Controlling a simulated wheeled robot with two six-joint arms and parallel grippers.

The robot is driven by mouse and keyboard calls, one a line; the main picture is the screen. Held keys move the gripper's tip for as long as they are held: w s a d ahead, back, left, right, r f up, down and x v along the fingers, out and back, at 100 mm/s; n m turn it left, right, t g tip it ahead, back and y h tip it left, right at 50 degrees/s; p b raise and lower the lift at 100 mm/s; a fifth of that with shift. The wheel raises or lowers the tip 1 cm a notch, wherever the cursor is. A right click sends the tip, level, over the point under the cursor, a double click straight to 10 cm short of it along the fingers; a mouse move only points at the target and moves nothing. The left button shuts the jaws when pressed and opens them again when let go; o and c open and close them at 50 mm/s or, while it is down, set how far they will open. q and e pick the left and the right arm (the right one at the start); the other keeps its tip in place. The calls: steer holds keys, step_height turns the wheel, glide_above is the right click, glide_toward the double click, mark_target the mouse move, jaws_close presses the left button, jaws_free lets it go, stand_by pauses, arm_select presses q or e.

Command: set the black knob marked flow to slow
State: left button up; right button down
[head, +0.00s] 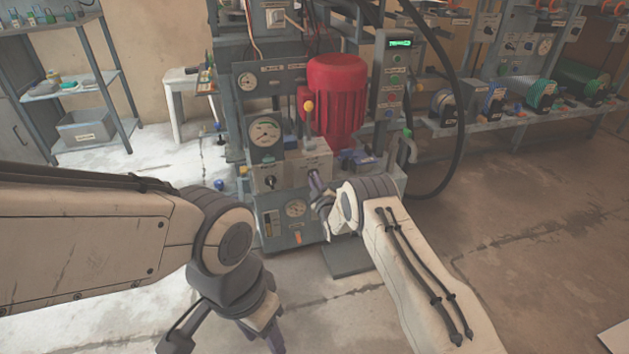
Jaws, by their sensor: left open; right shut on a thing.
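The press's light front panel (291,172) stands at the centre. A black knob (271,182) with a pale mark shows on its left half; the small labels are too small to read. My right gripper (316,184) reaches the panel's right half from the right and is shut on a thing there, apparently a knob. The gripper hides that knob, so its marking and setting cannot be read. I cannot tell which of the two knobs is the one marked flow. My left gripper (228,338) is open and empty, low in front of the press, partly cut off by the lower edge.
A yellow-topped lever (309,118) stands just above the panel, by the red motor (337,95). A black hose (460,130) loops at right.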

steer(key=shift+a, duration=0.1)
steer(key=c, duration=0.9)
jaws_free()
steer(key=shift+o, duration=0.2)
steer(key=shift+s+p, duration=0.4)
steer(key=shift+s, duration=0.1)
steer(key=s+d+p, duration=0.2)
steer(key=s+p, duration=0.1)
steer(key=s, duration=0.6)
steer(key=shift+s+p, duration=0.2)
steer(key=shift+p, duration=0.15)
